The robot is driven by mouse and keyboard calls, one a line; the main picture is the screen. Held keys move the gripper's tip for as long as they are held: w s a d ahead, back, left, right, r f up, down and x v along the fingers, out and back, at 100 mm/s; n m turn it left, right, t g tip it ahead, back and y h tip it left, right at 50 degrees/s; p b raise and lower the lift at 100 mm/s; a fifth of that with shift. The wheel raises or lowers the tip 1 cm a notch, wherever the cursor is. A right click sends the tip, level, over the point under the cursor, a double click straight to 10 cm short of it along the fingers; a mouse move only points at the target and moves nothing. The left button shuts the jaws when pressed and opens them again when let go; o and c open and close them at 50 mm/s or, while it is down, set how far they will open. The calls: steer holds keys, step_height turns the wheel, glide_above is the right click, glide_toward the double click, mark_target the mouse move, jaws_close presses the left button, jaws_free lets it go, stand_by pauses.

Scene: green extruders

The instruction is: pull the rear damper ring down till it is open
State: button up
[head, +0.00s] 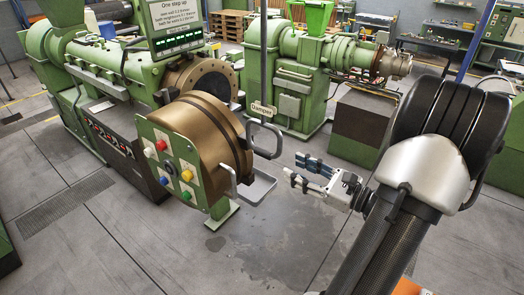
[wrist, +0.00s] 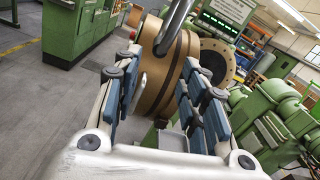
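A dark grey damper ring (head: 264,139) hangs below a rod with a small "Damper" plate (head: 262,108), beside the brass die head, in the head view. No second ring is clearly visible, so I cannot tell whether this is the rear one. My gripper (head: 299,170) is open and empty, to the right of and lower than the ring in the picture, apart from it. In the wrist view my open fingers (wrist: 163,66) point toward the brass disc. A grey metal bar (wrist: 176,27), apparently part of the ring, shows above and beyond the fingertips; its top is cut off.
The brass die head (head: 213,133) has a button panel (head: 169,165), a side handle (head: 229,181) and a grey tray (head: 257,188) below. A green extruder (head: 105,65) stands behind it. The floor below my gripper is clear.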

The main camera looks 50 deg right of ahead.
mark_target(268, 156)
steer(key=w, duration=0.4)
steer(key=w+p, duration=0.1)
steer(key=w, duration=0.3)
steer(key=w+a, duration=0.1)
steer(key=w, duration=0.3)
steer(key=shift+w, duration=0.1)
jaws_close()
